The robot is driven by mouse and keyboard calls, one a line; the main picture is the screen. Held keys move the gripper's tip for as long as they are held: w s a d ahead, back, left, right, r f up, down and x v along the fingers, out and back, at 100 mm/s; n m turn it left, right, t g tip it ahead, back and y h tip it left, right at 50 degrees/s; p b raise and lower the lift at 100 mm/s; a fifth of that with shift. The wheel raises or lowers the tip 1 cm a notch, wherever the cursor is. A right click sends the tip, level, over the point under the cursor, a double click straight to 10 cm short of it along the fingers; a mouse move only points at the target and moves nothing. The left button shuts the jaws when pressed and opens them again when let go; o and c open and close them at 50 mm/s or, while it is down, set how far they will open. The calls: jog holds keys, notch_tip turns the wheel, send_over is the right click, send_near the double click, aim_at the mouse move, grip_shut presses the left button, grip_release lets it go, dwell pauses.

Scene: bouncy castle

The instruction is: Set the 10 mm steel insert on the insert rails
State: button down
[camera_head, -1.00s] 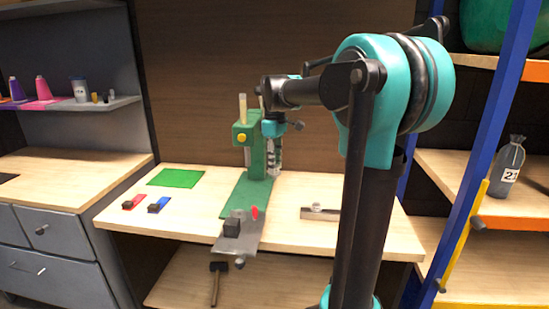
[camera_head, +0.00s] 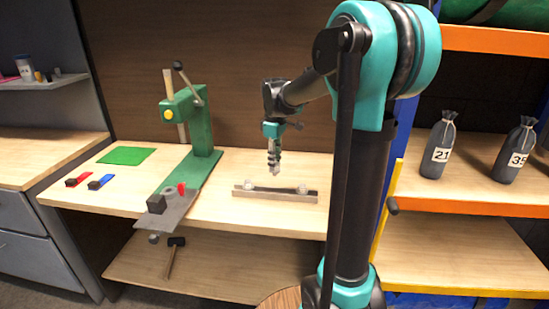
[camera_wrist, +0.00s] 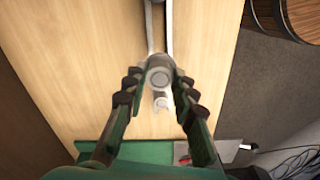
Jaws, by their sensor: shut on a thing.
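My gripper (camera_head: 274,176) points down over the bench, above the insert rails (camera_head: 275,196). In the wrist view its fingers (camera_wrist: 159,79) are closed around a round steel insert (camera_wrist: 158,74); the size is not readable. The insert looks upright and above the rails, though contact below is hidden. The rails (camera_wrist: 168,28) run away from the insert toward the top of the wrist view. Small pale pieces sit at the left end (camera_head: 248,186) and right end (camera_head: 303,189) of the rails.
A green press (camera_head: 199,130) stands left of the rails, with a grey plate (camera_head: 172,212) at its front. Red (camera_head: 78,181) and blue (camera_head: 101,181) blocks and a green mat (camera_head: 126,156) lie further left. Numbered bags (camera_head: 437,150) stand on the right shelf.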

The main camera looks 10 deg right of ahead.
aim_at(275, 175)
jog(key=shift+f, duration=2.55)
jog(key=shift+f, duration=1.7)
dwell(1.3)
jog(key=c, duration=1.2)
grip_release()
jog(key=shift+o, duration=0.2)
jog(key=shift+r, duration=0.15)
notch_tip(275, 175, up, 12)
jog(key=shift+f, duration=0.1)
jog(key=shift+s, duration=0.1)
